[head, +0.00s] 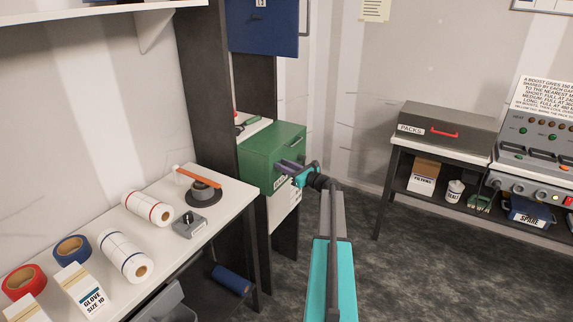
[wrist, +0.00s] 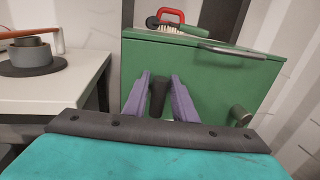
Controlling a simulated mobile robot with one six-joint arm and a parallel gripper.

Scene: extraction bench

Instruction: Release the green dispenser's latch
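The green dispenser (head: 272,150) is a box beyond the end of the left bench, and it fills the middle of the wrist view (wrist: 215,85). A silver bar handle (wrist: 228,49) runs along its top front edge. A round metal knob (wrist: 240,114) sits low on its front at the right. My gripper (head: 288,166) is at the dispenser's front. In the wrist view its two purple fingers (wrist: 160,90) stand on either side of a dark upright piece (wrist: 158,98), probably the latch. Whether they press on it is unclear. A label on the front is partly covered by my gripper.
The left bench (head: 232,197) holds paper rolls, tape and a dark round stand (head: 204,193). A dark post (head: 207,90) rises left of the dispenser. The floor at right, before the PACKS box (head: 445,128), is clear.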

